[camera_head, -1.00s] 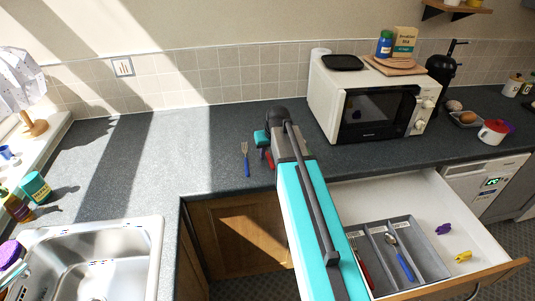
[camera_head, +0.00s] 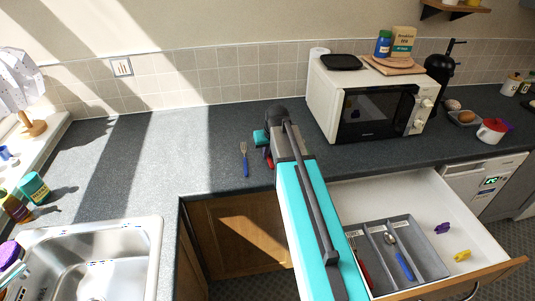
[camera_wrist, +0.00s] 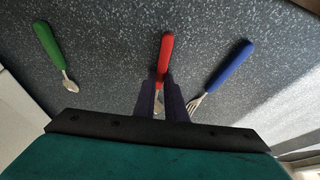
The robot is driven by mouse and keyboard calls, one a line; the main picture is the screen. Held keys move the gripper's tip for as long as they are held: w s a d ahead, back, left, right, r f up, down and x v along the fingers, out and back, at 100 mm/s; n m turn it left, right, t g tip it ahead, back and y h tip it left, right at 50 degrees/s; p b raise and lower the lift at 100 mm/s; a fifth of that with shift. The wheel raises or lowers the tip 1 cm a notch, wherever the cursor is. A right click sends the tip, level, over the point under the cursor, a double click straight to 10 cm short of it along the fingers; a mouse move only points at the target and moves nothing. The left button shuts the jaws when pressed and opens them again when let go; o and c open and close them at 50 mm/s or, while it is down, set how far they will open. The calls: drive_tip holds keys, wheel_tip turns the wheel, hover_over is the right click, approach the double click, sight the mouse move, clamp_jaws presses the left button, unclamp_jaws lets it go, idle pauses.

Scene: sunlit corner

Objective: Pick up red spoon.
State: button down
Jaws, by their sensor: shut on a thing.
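The red spoon (camera_wrist: 166,50) shows in the wrist view as a red handle pointing away from my gripper. My gripper (camera_wrist: 163,92) is shut on its metal part, and the fingers hide most of that metal. In the head view my arm covers most of the spoon, and only a bit of red (camera_head: 268,156) shows beside the gripper (camera_head: 262,140). I cannot tell whether the spoon touches the counter.
A blue-handled fork (camera_wrist: 229,66) lies close on the right in the wrist view, and a green-handled spoon (camera_wrist: 47,42) on the left. The microwave (camera_head: 365,100) stands to the right on the counter. An open drawer (camera_head: 450,190) with a grey cutlery tray (camera_head: 428,255) juts out below.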

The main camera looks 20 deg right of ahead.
drive_tip(key=shift+r, duration=0.15)
drive_tip(key=shift+r+b, duration=0.85)
drive_tip(key=shift+r, duration=0.45)
drive_tip(key=shift+s+d+r, duration=0.1)
drive_tip(key=shift+s+r, duration=0.05)
drive_tip(key=shift+r, duration=0.1)
drive_tip(key=s+d+b, duration=0.1)
drive_tip(key=s+d, duration=0.2)
drive_tip(key=d, duration=0.1)
drive_tip(key=s+d+r+b, duration=0.1)
drive_tip(key=s+d+b, duration=0.1)
drive_tip(key=s+d, duration=0.1)
drive_tip(key=s+d+b, duration=0.1)
drive_tip(key=s+d, duration=0.3)
drive_tip(key=d, duration=0.1)
drive_tip(key=shift+r+b, duration=0.3)
approach(269, 157)
drive_tip(key=s+r, duration=0.1)
drive_tip(key=s, duration=0.2)
drive_tip(key=a+r, duration=0.1)
drive_tip(key=a, duration=0.6)
drive_tip(key=w+a+r+n, duration=0.1)
drive_tip(key=a+r, duration=0.1)
drive_tip(key=a, duration=0.6)
drive_tip(key=shift+a+r, duration=0.3)
drive_tip(key=shift+a, duration=0.05)
